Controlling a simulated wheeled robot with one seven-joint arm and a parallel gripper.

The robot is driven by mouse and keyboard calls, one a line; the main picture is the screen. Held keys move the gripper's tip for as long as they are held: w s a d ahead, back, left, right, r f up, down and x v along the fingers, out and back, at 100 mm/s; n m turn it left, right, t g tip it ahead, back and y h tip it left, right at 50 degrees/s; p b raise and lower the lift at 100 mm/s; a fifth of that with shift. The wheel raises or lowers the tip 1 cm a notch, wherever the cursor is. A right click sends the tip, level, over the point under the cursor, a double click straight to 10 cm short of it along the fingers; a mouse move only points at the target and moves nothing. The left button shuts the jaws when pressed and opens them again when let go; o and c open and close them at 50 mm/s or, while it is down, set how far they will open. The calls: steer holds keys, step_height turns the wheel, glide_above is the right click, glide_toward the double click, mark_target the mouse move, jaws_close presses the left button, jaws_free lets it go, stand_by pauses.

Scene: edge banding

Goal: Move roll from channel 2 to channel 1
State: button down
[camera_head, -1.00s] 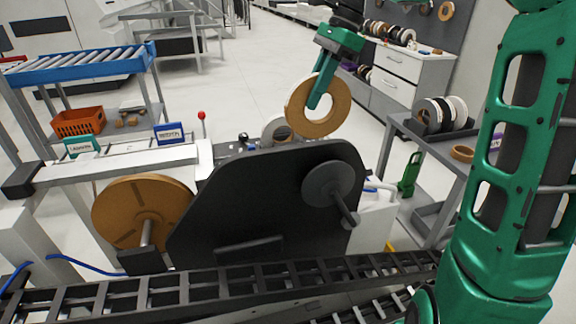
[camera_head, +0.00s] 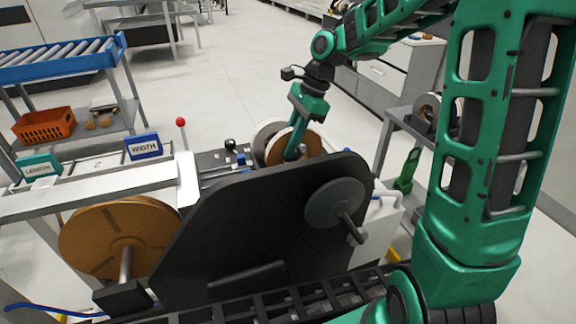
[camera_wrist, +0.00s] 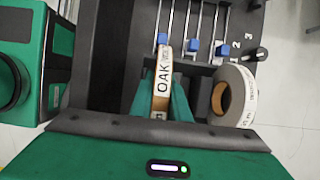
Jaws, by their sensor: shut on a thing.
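My gripper (camera_head: 294,152) is shut on a wood-coloured roll (camera_head: 309,144) behind the machine's black plate. In the wrist view the roll (camera_wrist: 162,72) shows edge-on between the fingers of my gripper (camera_wrist: 160,104), with "OAK" printed on its edge. A grey-white roll with a brown core (camera_wrist: 234,94) stands to its right, apart from it. The same pale roll (camera_head: 264,136) shows partly behind the held roll in the head view. Channel numbers 1, 2 and 3 (camera_wrist: 236,43) are marked beside rods with blue blocks (camera_wrist: 194,47). Whether the held roll touches the channel bed is hidden.
The black plate (camera_head: 240,235) with a grey disc (camera_head: 334,203) stands in front of my gripper. A large brown reel (camera_head: 90,235) is at the left. A black knob (camera_wrist: 258,54) lies near the numbers. A side cart with rolls (camera_head: 428,112) stands at the right.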

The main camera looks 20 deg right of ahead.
steer(key=shift+d+f, duration=0.1)
steer(key=shift+f, duration=2.6)
steer(key=shift+f, duration=0.2)
steer(key=c, duration=1.7)
jaws_free()
steer(key=v, duration=1.2)
steer(key=shift+r, duration=0.2)
steer(key=shift+s+d, duration=0.1)
